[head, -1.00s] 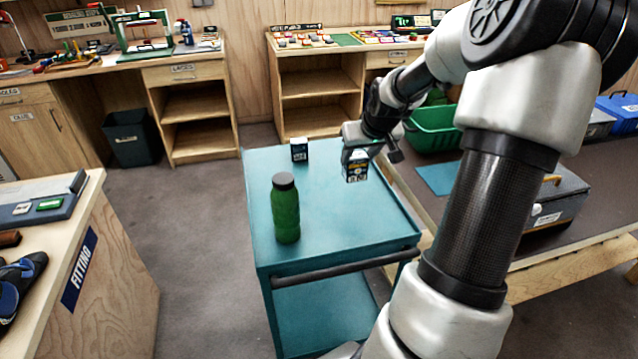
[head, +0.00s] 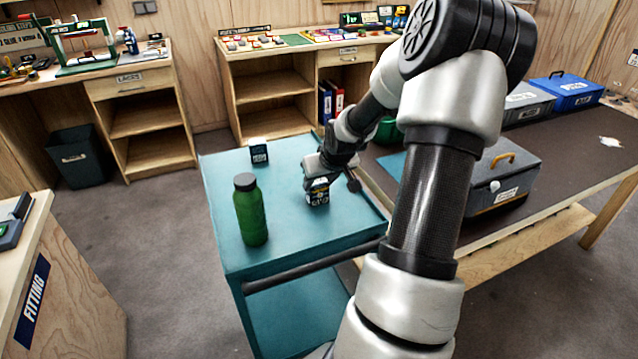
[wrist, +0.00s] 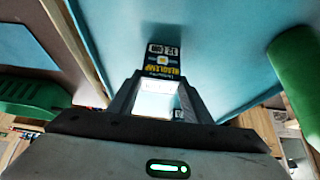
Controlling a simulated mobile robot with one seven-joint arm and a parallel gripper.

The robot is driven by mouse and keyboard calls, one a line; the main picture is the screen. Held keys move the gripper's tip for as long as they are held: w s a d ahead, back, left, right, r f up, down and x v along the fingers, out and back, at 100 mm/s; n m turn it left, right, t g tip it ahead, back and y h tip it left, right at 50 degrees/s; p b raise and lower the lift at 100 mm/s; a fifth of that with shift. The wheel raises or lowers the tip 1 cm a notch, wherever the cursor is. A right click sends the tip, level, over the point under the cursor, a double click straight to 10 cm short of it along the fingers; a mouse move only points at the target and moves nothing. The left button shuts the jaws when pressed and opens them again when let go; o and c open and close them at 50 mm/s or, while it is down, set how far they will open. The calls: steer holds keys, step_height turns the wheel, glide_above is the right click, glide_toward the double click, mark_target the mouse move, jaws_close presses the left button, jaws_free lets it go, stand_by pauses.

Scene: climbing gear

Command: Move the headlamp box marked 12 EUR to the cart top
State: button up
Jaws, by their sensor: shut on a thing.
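The headlamp box (head: 317,192) is small and black with a white and yellow label. The box is over the right part of the teal cart top (head: 290,235), very low. I cannot tell whether its underside touches the surface.
A green bottle (head: 251,212) stands upright on the cart, left of my gripper. A similar dark box (head: 259,151) stands at the cart's back. A workbench with a grey toolbox (head: 505,178) lies to the right. The cart top's front middle is clear.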

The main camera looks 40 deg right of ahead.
steer(key=o, duration=1.1)
steer(key=shift+s+r, duration=0.15)
steer(key=shift+r, duration=0.15)
steer(key=p+v, duration=0.4)
steer(key=v, duration=0.7)
steer(key=shift+s+r, duration=0.15)
steer(key=shift+r, duration=0.1)
steer(key=shift+a, duration=0.1)
